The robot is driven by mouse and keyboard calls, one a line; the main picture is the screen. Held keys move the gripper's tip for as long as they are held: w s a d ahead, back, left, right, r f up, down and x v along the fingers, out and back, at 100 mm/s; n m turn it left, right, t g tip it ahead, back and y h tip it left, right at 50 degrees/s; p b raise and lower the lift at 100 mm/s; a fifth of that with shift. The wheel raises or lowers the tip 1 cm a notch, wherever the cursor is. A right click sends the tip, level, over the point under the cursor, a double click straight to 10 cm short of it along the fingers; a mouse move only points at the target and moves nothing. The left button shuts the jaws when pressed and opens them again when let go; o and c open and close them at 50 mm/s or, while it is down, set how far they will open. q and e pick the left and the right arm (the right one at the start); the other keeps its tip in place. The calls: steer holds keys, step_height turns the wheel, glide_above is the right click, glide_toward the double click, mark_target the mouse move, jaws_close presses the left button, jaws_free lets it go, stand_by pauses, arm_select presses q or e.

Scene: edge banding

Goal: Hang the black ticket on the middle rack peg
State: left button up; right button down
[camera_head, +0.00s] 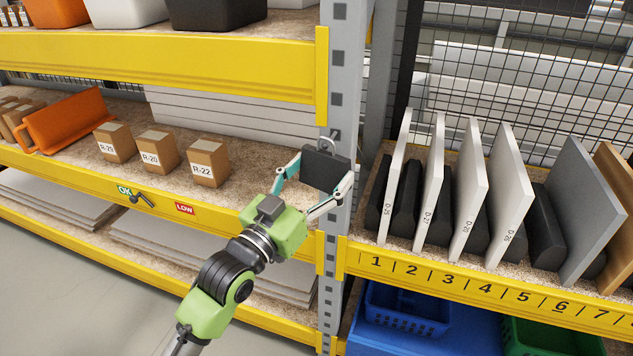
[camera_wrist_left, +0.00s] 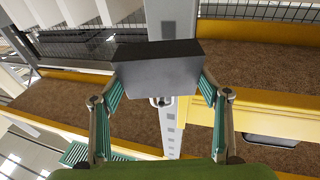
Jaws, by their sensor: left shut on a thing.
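The black ticket (camera_head: 327,173) is a thick dark block with a small grey tab (camera_head: 325,147) on top. My left gripper (camera_head: 321,171) is shut on its two sides and holds it in front of the grey rack upright (camera_head: 338,70). A metal peg (camera_head: 336,134) shows on the upright just above and behind the tab. I cannot tell whether tab and peg touch. In the left wrist view the ticket (camera_wrist_left: 157,73) sits between both fingers, with a small metal hook (camera_wrist_left: 161,101) visible beyond its lower edge. My right gripper is not in view.
Another peg (camera_head: 141,201) is on the yellow beam beside the OK label (camera_head: 125,190). Labelled boxes (camera_head: 158,152) and an orange holder (camera_head: 66,121) stand on the left shelf. White upright panels (camera_head: 470,190) stand to the right. Blue (camera_head: 405,310) and green crates (camera_head: 550,338) are below.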

arm_select(q)
steer(key=shift+w+d+b, duration=0.3)
steer(key=shift+w+b, duration=0.2)
steer(key=shift+w, duration=0.3)
steer(key=shift+w+d+f, duration=0.15)
steer(key=shift+w+f, duration=0.25)
steer(key=shift+w, duration=0.2)
steer(key=shift+f, duration=0.1)
steer(key=o, duration=1)
steer(key=shift+c, duration=0.2)
